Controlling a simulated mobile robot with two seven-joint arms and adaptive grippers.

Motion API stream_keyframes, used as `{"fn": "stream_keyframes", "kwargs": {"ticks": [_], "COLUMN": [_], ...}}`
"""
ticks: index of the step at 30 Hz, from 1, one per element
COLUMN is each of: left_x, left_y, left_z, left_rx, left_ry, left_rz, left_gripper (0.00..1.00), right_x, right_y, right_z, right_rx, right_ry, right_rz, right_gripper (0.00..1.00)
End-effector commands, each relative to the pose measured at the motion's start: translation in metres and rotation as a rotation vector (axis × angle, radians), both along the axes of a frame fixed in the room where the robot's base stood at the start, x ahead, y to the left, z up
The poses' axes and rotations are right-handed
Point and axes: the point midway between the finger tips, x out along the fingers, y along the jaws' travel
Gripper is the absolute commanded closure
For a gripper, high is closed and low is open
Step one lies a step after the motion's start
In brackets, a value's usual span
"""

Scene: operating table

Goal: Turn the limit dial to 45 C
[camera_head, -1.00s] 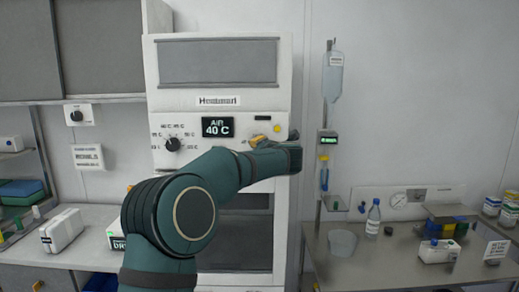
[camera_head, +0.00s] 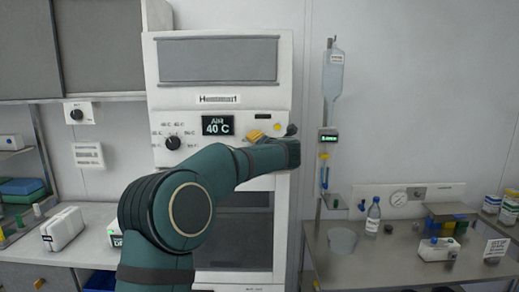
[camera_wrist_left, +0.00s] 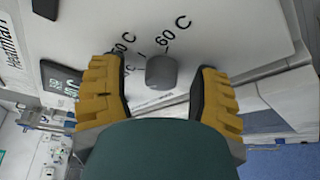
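The white warming cabinet (camera_head: 215,115) stands at centre with a display (camera_head: 217,125) reading AIR 40 C. A black dial (camera_head: 172,143) with temperature marks sits on the panel's left. My left gripper (camera_head: 256,136) is at the panel's right side, partly hidden by its own arm. In the left wrist view, my left gripper (camera_wrist_left: 158,80) is open, with one yellow finger on each side of a grey dial (camera_wrist_left: 161,71), gaps showing between. A "60 C" mark is beside that dial; other marks are partly covered by a finger. That dial is hidden in the head view. My right gripper is not seen.
A drip stand with a hanging bag (camera_head: 333,75) stands right of the cabinet. The steel table (camera_head: 400,262) holds a bottle (camera_head: 373,217), a clear beaker (camera_head: 342,241) and small devices. A white counter with a white box (camera_head: 62,230) is at the left.

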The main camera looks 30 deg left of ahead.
Motion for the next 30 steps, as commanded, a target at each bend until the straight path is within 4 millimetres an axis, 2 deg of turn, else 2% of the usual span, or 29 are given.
{"fn": "stream_keyframes", "kwargs": {"ticks": [7,10,24,30], "left_x": [-0.001,-0.006,-0.060,-0.072], "left_y": [-0.002,-0.009,-0.075,-0.089], "left_z": [0.000,0.002,0.019,0.022], "left_rx": [-0.001,-0.001,0.000,-0.001], "left_ry": [0.002,0.002,0.001,0.000], "left_rz": [-0.001,-0.002,-0.003,0.000], "left_gripper": [0.37,0.37,0.37,0.37], "right_x": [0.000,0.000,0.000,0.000], "right_y": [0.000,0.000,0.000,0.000], "right_z": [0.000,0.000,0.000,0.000], "right_rx": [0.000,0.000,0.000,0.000], "right_ry": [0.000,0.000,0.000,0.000], "right_rz": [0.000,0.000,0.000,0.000], "right_gripper": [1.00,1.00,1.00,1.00]}}
